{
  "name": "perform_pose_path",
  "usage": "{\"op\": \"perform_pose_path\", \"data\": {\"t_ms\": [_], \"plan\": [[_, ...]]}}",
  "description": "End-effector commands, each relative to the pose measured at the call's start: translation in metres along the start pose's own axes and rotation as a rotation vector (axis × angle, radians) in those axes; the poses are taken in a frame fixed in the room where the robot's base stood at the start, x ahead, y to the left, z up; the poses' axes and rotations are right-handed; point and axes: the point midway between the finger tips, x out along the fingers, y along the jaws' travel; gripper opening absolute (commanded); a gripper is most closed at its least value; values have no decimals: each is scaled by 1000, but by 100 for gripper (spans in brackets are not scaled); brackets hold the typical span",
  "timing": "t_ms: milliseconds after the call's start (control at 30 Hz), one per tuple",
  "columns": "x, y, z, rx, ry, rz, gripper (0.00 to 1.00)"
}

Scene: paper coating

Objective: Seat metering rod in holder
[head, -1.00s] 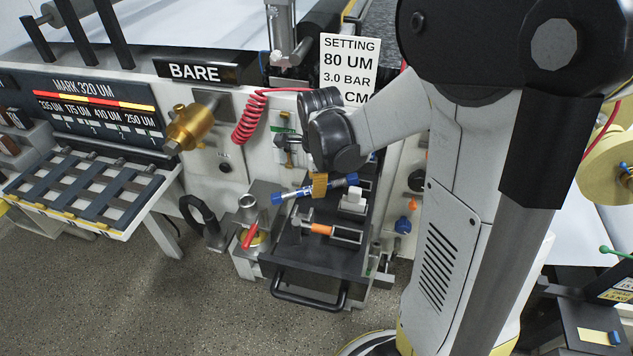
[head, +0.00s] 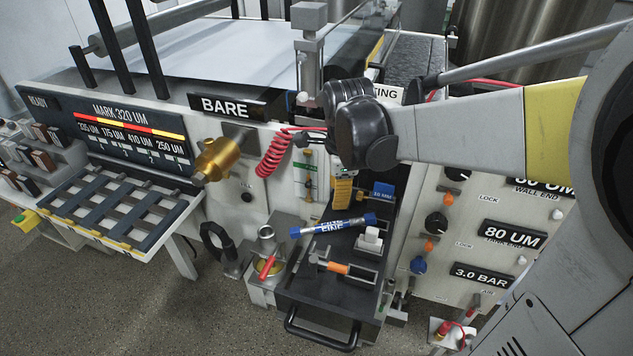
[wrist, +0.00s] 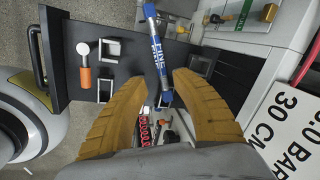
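A blue rod labelled FINE (head: 333,225) lies aslant over the black tray (head: 318,306). It also shows in the wrist view (wrist: 158,50), running between the fingertips. My gripper (head: 342,190) has yellow fingers above the rod. In the wrist view my gripper (wrist: 163,76) is open, with gaps beside the rod. A brass cylinder (head: 217,160) sticks out below the BARE sign (head: 236,106). I cannot tell for sure which part is the holder.
A white block (head: 369,240) and an orange-handled clamp (head: 337,268) stand on the tray near the rod. A red-handled tool (head: 268,266) is left of the tray. A red coiled hose (head: 272,155) hangs behind. Control knobs (head: 437,222) are at the right.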

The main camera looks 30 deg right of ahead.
Motion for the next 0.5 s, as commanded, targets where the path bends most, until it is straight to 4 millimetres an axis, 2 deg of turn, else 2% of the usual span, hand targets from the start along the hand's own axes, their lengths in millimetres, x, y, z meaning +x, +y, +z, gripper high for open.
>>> {"op": "perform_pose_path", "data": {"t_ms": [67,167,300,500], "plan": [[-8,6,3,-69,-5,-14,33],[-24,22,12,-297,-17,-66,33],[-48,60,28,-809,-8,-192,33],[-64,107,45,-1502,97,-374,33]]}}
